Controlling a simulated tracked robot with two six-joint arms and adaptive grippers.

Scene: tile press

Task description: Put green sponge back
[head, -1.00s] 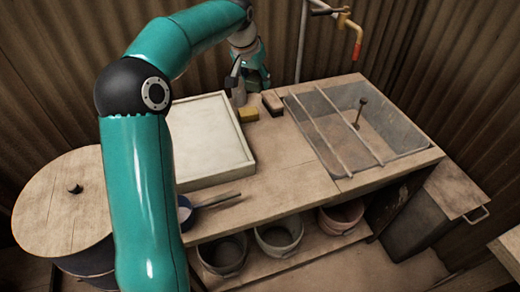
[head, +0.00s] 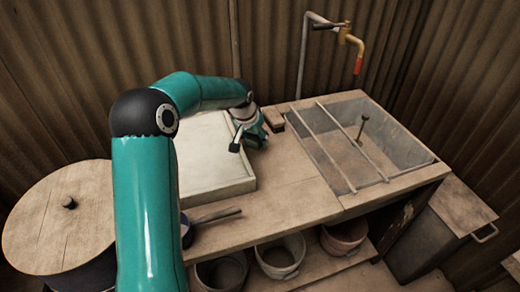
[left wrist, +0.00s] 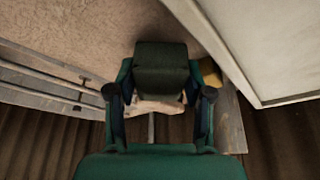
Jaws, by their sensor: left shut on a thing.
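A dark green sponge (left wrist: 160,68) is between the two fingers of my left gripper (left wrist: 159,92) in the left wrist view. The gripper is shut on it. In the head view the left gripper (head: 250,140) is over the bench beside the right edge of the white tray, near its back right corner. The sponge is hard to tell from the gripper there. Whether it touches the bench is unclear. My right gripper is not in view.
The white tray (head: 238,186) lies left of the gripper. A brown block (head: 275,121) sits behind it, and a yellow block (left wrist: 236,78) shows in the wrist view. The basin (head: 405,150) with rods is at right. The bench middle is clear.

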